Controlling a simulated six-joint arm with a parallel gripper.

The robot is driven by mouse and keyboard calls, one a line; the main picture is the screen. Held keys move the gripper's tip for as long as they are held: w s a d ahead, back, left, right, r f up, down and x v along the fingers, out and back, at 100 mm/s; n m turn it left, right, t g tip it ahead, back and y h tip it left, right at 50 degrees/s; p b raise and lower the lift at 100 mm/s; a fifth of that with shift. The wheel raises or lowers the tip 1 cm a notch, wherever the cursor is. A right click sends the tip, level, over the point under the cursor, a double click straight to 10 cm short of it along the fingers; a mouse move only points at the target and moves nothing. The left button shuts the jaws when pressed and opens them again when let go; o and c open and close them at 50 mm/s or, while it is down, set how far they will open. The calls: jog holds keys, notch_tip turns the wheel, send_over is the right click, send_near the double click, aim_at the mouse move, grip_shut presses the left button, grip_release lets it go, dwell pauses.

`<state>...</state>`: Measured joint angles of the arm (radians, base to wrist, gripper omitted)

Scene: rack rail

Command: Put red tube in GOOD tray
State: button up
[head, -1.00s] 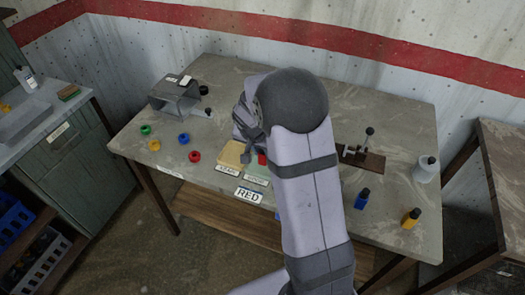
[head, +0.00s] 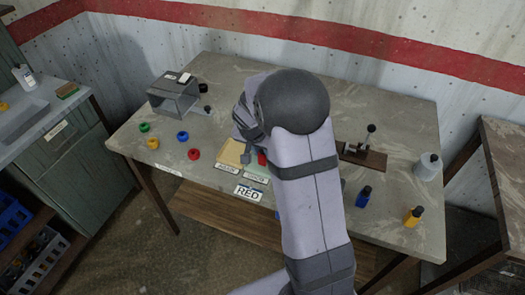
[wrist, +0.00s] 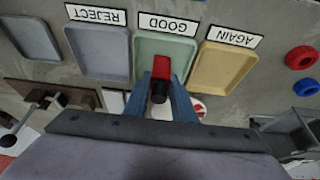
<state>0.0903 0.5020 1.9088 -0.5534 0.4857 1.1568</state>
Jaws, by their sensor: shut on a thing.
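The red tube (wrist: 161,70), with a black cap (wrist: 158,92), is held between the two fingers of my gripper (wrist: 162,84). Its red part shows over the pale green GOOD tray (wrist: 182,48) in the wrist view; I cannot tell if it touches the tray floor. In the head view a bit of the red tube (head: 262,158) shows beside my arm, at the green tray (head: 258,171). My arm hides much of the tray there. The tan AGAIN tray (wrist: 214,70) and the grey-lilac REJECT tray (wrist: 100,52) lie either side of it.
Several coloured rings, such as the red one (head: 193,154), lie at left. A grey box-like device (head: 173,97) stands behind them. Blue (head: 364,197) and yellow (head: 413,217) bottles and a lever fixture (head: 362,154) are at right.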

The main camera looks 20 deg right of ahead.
jog(key=shift+f+b, duration=0.2)
jog(key=shift+b, duration=0.1)
jog(key=o, duration=0.9)
jog(key=shift+r, duration=0.15)
jog(key=shift+r+p, duration=2.65)
jog(key=shift+r, duration=1.25)
